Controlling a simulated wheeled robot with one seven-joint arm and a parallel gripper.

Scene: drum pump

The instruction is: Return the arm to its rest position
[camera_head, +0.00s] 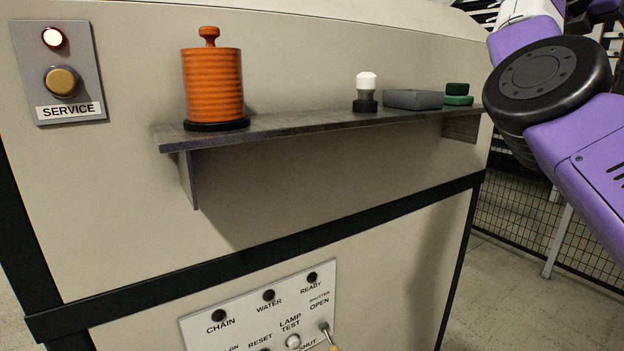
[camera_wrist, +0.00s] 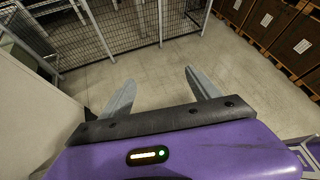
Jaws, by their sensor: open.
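My purple arm (camera_head: 590,150) with a black joint shows at the right in the head view, beside the right end of the machine. My gripper (camera_wrist: 160,88) shows in the wrist view with its two grey fingers apart and nothing between them. It is over bare floor (camera_wrist: 150,75). My gripper is outside the head view.
A shelf (camera_head: 300,128) on the machine holds an orange ribbed drum (camera_head: 212,88), a white-topped piece (camera_head: 366,90), a grey block (camera_head: 413,99) and green pieces (camera_head: 458,95). Below is a switch panel (camera_head: 255,312). Mesh fence (camera_wrist: 125,38) and brown crates (camera_wrist: 280,30) stand beyond.

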